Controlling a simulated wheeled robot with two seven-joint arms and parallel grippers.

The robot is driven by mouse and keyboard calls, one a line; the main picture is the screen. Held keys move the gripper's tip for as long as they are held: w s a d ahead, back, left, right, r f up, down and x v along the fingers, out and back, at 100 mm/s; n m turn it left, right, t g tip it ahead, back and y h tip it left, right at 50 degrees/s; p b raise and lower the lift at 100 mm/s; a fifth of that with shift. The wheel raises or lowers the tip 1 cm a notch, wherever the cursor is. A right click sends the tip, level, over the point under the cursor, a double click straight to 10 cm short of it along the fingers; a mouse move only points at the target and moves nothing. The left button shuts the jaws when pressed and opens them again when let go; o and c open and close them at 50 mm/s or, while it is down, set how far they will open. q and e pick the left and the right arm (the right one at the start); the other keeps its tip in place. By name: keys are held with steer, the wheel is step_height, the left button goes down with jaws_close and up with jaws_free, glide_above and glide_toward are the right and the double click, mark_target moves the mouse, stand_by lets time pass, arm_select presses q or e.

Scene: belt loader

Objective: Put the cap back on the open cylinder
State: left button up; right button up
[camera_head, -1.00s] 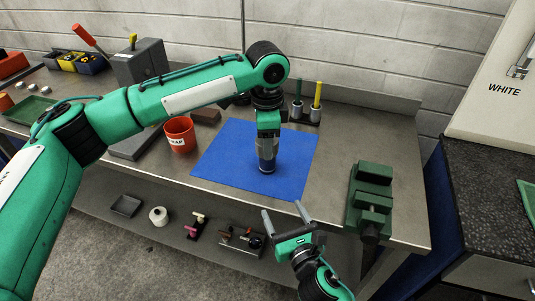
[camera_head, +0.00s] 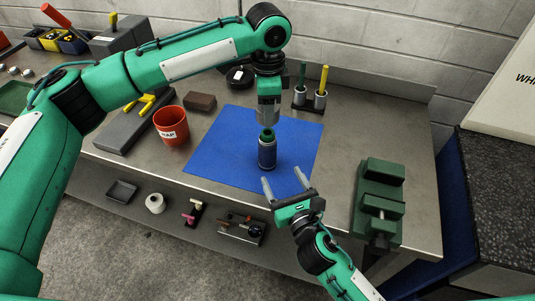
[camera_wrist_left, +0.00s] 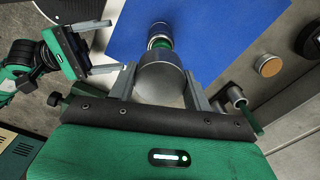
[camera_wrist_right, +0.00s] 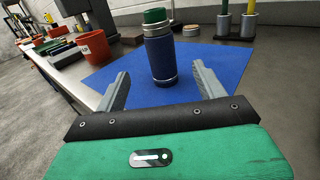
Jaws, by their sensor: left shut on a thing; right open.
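The open cylinder (camera_head: 267,155) is a dark blue flask with a green top and a metal collar. It stands upright on the blue mat (camera_head: 215,155), also in the right wrist view (camera_wrist_right: 161,58). My left gripper (camera_head: 268,116) is shut on a grey round cap (camera_wrist_left: 162,82). It holds the cap just above the flask's green top, apart from it in the head view. In the left wrist view the cap partly hides the flask (camera_wrist_left: 159,36). My right gripper (camera_head: 284,180) is open and empty, in front of the flask at the table's front edge.
A red cup (camera_head: 171,128) and a brown block (camera_head: 200,102) stand left of the mat. A holder with green and yellow sticks (camera_head: 310,99) stands behind right. A green vise (camera_head: 380,195) is at the right. The mat around the flask is clear.

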mark_target(271, 155)
steer(key=x, duration=1.2)
arm_select(q)
steer(key=shift+w, duration=0.1)
arm_select(e)
steer(key=c, duration=1.5)
arm_select(q)
steer(key=shift+f, duration=2.5)
arm_select(e)
steer(key=shift+o, duration=0.2)
arm_select(q)
steer(key=shift+f, duration=0.15)
steer(key=shift+f, duration=0.75)
arm_select(e)
steer(key=shift+f, duration=0.1)
arm_select(q)
steer(key=shift+f, duration=0.6)
arm_select(e)
jaws_close()
